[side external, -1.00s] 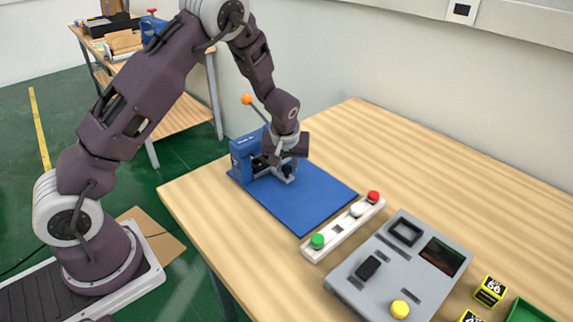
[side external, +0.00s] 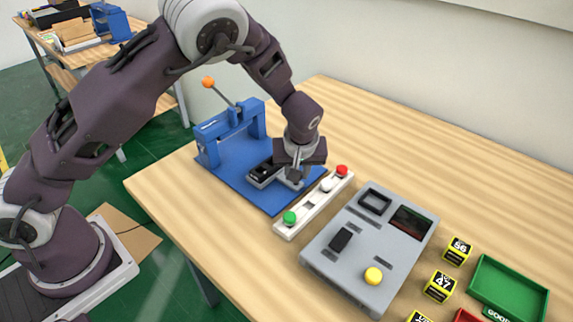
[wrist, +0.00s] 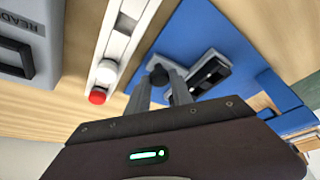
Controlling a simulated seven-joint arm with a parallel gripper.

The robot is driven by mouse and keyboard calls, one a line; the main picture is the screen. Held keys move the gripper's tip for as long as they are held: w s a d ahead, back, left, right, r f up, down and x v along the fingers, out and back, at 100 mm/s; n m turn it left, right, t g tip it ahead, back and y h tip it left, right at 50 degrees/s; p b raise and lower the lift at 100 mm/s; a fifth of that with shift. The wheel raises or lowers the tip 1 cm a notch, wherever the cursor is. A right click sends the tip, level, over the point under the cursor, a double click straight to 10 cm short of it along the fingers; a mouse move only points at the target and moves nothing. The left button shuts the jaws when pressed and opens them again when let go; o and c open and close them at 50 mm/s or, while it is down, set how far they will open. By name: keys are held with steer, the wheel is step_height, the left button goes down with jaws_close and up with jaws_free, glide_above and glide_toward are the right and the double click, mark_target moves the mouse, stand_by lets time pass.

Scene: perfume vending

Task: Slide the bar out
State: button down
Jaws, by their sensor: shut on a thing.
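The bar (side external: 263,173) is a grey block with a black top and a dark knob at one end, low over the blue base plate. It also shows in the wrist view (wrist: 209,75). My gripper (side external: 293,177) is shut on the bar's knob (wrist: 158,74), with one finger on each side in the wrist view. The blue press (side external: 229,126), with an orange-tipped lever (side external: 221,95), stands behind the bar at the left. The bar lies clear of the press frame. My wrist hides part of the knob end in the side view.
A white button strip (side external: 310,207) with green, white and red buttons lies close to the plate's right edge. A grey device (side external: 360,250), yellow numbered cubes (side external: 440,286) and a green tray (side external: 510,290) stand further right. The table behind is clear.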

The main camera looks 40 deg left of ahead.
steer(key=shift+d, duration=0.35)
steer(key=c, duration=1.1)
jaws_free()
steer(key=shift+c, duration=0.2)
steer(key=v, duration=0.7)
steer(key=shift+a+r, duration=0.1)
